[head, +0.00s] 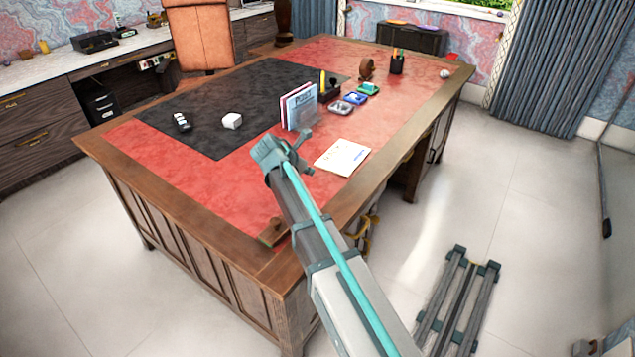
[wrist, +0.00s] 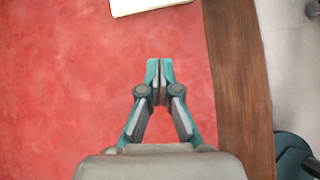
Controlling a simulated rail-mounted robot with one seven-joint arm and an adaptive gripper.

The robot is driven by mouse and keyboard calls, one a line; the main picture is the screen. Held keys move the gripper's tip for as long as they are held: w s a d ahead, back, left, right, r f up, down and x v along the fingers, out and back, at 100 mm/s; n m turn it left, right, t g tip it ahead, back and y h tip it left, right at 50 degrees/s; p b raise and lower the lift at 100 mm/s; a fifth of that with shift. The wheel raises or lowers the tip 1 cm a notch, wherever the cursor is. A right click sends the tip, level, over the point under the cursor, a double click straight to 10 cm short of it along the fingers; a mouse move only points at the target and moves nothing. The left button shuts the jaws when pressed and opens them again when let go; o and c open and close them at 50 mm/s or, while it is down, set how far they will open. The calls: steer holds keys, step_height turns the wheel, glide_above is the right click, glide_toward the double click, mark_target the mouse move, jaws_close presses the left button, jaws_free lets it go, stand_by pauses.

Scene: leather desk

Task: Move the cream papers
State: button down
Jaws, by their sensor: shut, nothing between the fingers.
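The cream papers (head: 342,157) lie flat on the red leather top of the desk, near its right-hand wooden edge, with faint markings on the upper sheet. In the wrist view only the lower edge of the papers (wrist: 150,5) shows at the top of the picture. My gripper (wrist: 159,68) is shut and empty over bare red leather, apart from the papers, which lie beyond its fingertips. In the head view my arm reaches in from the lower right, and the wrist is to the left of the papers. The fingertips are hard to make out there.
A holder with upright booklets (head: 299,107) stands close behind the papers. Small trays (head: 342,107), a pen cup (head: 397,63) and a tape-like brown object (head: 367,68) stand farther back. The red leather in front is mostly clear.

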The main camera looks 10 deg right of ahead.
mark_target(328, 170)
steer(key=shift+w+a+r+n+t, duration=0.15)
steer(key=shift+w+a+n+t, duration=0.2)
steer(key=shift+a+n, duration=0.2)
steer(key=x, duration=0.9)
steer(key=shift+w+p, duration=0.1)
steer(key=shift+p, duration=0.25)
steer(key=shift+w+d+f, duration=0.25)
steer(key=shift+w+d, duration=0.85)
steer(key=shift+w, duration=0.1)
steer(key=shift+w+d+p, duration=0.3)
steer(key=shift+w+d, duration=0.05)
steer(key=shift+d, duration=0.05)
